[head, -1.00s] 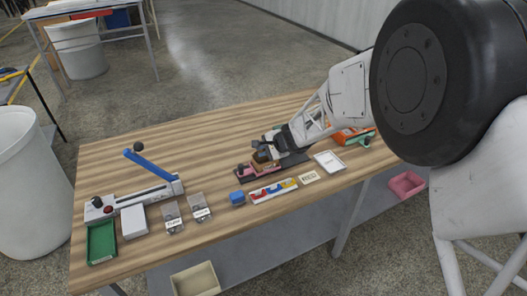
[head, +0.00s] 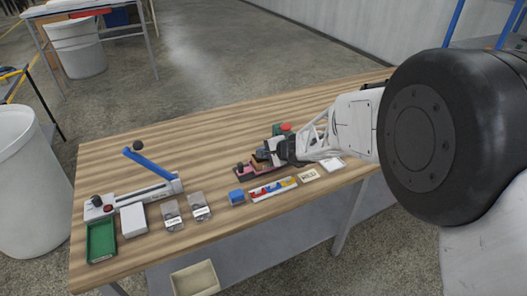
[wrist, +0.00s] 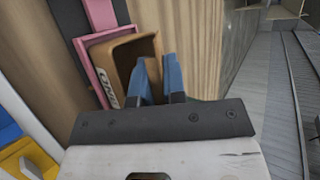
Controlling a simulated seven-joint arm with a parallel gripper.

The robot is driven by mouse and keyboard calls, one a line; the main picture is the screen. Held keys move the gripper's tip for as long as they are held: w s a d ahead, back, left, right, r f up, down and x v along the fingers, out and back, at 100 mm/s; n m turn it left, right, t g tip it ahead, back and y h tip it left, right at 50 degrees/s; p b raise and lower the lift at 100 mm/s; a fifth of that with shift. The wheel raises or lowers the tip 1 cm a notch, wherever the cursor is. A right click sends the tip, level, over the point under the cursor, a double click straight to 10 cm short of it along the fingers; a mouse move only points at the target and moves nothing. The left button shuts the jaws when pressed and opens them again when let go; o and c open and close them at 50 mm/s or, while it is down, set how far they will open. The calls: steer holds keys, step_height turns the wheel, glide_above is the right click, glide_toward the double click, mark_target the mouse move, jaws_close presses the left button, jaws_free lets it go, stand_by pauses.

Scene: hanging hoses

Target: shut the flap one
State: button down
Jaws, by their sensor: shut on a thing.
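A brown-orange flap (wrist: 127,62), shaped like a shallow hollow box with partly legible lettering on one edge, stands beside a pink frame (wrist: 84,48) in the wrist view. My gripper (wrist: 159,80) has two blue fingers, shut on the flap's right-hand wall. In the head view my gripper (head: 268,157) reaches in from the right, low over the fixture that carries the pink part (head: 243,169). The flap shows there only as a small brownish patch, mostly hidden by my gripper. I cannot tell its exact angle.
A tray of coloured pieces (head: 273,190) and a blue block (head: 236,197) lie in front. A red and green item (head: 285,129) stands just behind my gripper. A blue-handled lever device (head: 150,165) is at the left. The table's back middle is clear.

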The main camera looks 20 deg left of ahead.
steer(key=shift+s+d+f+n+t+y, duration=0.2)
steer(key=shift+f+n+t+y, duration=0.2)
steer(key=shift+t+y, duration=0.45)
steer(key=c, duration=1.3)
jaws_free()
steer(key=shift+c, duration=0.2)
steer(key=shift+f, duration=0.1)
steer(key=shift+v, duration=4.05)
steer(key=shift+w, duration=0.2)
